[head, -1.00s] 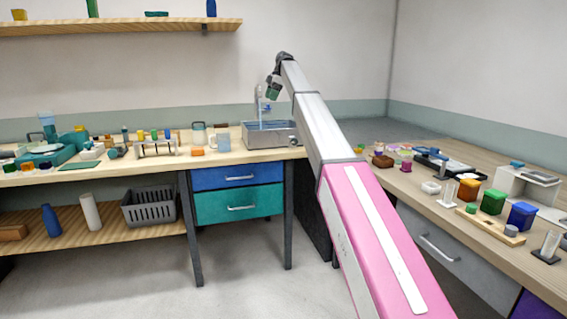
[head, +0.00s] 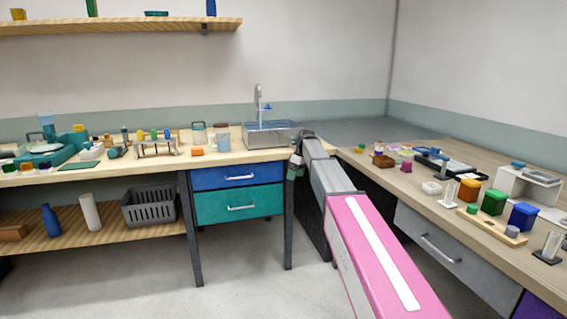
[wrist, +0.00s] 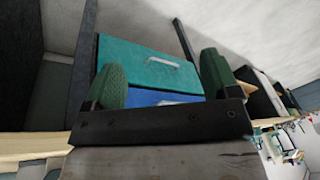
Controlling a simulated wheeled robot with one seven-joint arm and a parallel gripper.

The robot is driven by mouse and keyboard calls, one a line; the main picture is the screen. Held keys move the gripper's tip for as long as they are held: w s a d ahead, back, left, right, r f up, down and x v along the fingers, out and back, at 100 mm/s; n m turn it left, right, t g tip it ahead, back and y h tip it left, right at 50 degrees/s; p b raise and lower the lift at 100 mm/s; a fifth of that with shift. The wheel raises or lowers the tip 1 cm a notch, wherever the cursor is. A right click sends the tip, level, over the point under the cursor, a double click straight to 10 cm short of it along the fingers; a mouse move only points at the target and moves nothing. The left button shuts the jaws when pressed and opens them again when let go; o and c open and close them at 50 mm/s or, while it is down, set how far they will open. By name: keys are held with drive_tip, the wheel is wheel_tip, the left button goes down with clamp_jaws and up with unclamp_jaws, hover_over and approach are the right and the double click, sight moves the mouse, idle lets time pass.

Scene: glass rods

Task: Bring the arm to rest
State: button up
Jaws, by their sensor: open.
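My gripper (head: 296,168) shows small at the end of my arm, in front of the right end of the left counter, below the sink and beside the dark table leg. In the wrist view my gripper (wrist: 160,90) has its two green fingers wide apart with nothing between them. Beyond the fingers are the teal drawer (wrist: 150,66) and part of the blue drawer (wrist: 165,97). In the head view the teal drawer (head: 240,204) and blue drawer (head: 237,176) are shut, to the left of my gripper.
The sink (head: 272,135) is above and behind my gripper. The right counter (head: 375,172) holds coloured bins and trays, close to my arm's right side. A grey basket (head: 150,206) and bottles stand on the lower shelf at left. The floor (head: 245,285) in front is clear.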

drive_tip(key=s+d+f+m+h, duration=0.1)
drive_tip(key=s+d+f+m, duration=0.3)
drive_tip(key=s+f, duration=0.4)
drive_tip(key=s+d+f+m+h, duration=0.1)
drive_tip(key=s+d+f+m, duration=0.3)
drive_tip(key=s, duration=1.3)
drive_tip(key=s+d+f+m, duration=0.3)
drive_tip(key=s+d+f, duration=0.2)
drive_tip(key=s+f, duration=0.8)
drive_tip(key=shift+s+d+m+h, duration=0.15)
drive_tip(key=shift+s+m+h, duration=0.05)
drive_tip(key=shift+m+h, duration=0.2)
